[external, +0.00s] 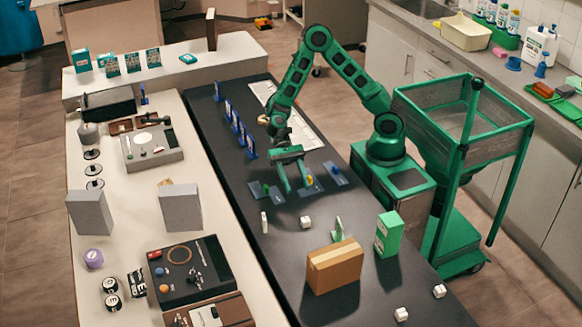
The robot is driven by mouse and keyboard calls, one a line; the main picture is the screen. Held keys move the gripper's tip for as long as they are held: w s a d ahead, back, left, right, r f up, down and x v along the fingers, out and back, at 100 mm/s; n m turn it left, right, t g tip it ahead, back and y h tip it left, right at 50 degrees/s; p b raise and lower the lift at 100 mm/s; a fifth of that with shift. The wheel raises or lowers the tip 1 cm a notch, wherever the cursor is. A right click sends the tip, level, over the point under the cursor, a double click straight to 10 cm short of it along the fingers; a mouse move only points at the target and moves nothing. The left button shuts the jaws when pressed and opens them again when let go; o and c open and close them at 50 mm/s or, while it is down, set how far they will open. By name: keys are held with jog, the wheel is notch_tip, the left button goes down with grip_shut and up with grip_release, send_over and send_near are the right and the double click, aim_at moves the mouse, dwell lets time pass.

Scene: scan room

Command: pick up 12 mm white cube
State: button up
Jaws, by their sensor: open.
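Three small white cubes are in the external view, all on the dark worktop. One white cube (305,222) sits near the middle, just in front of my gripper. A second white cube (401,314) and a third white cube (439,291) lie near the front right end. I cannot tell from the picture which is 12 mm. My gripper (298,190) is open and points down over the small blue-grey plates, beyond the middle cube. Its two fingers are apart, with no cube between them. A small yellow object (309,181) shows by the right finger.
A cardboard box (335,267) and a green-white carton (388,234) stand on the dark worktop in front of the arm. A small white upright piece (264,222) is left of the middle cube. Blue-grey plates (336,174) lie under and beside my gripper.

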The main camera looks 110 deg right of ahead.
send_near(305, 218)
jog(key=x, duration=1)
jog(key=shift+f, duration=0.3)
jog(key=c, duration=1.1)
